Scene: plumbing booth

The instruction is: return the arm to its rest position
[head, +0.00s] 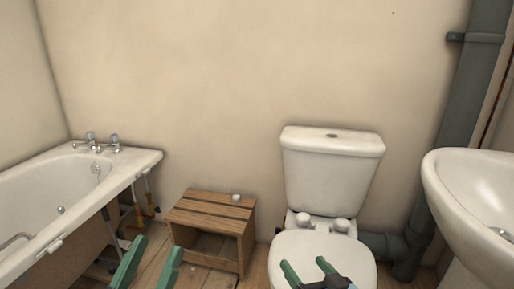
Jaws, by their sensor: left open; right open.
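My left gripper (148,268) shows at the bottom edge, left of the middle. Its two green fingers are apart with nothing between them. It is in front of and left of a small wooden stool (211,226). My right gripper (307,272) shows at the bottom edge in front of the toilet lid (345,255). Its green fingertips are apart, and nothing shows between them but the white lid behind. The rest of both arms is mostly out of the picture.
A bathtub (140,160) with two taps stands at the left. A toilet cistern (333,165) stands against the wall. A washbasin (480,205) and a thick grey pipe (468,95) are at the right. A small white piece (236,198) lies on the stool. The wall above is clear.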

